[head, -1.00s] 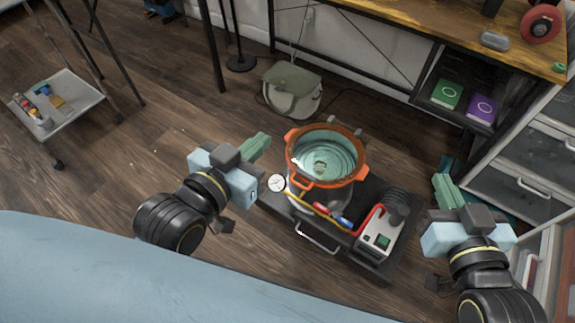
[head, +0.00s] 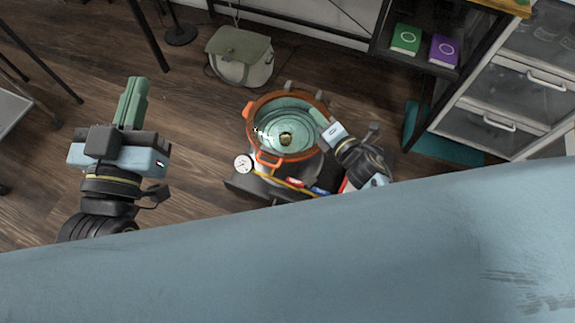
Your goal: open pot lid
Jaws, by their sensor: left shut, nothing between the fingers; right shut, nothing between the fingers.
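The pot (head: 267,159) has an orange rim with clamps. Through its round top I see a pale teal, glassy surface (head: 272,122), and a small brass-coloured piece (head: 286,139) shows near its middle. I cannot tell from this view how the lid sits. My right gripper (head: 319,116) is shut and empty, with its tips at or just above the right side of the rim; I cannot tell if they touch. My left gripper (head: 134,84) is shut and empty, well to the left of the pot, over the floor.
A round gauge (head: 243,163) sits at the pot's front left. The dark cart (head: 246,185) under the pot is partly hidden by my body. A green-grey bag (head: 240,58) lies behind on the floor. A shelf with books (head: 406,39) and drawers (head: 508,92) stand at the right.

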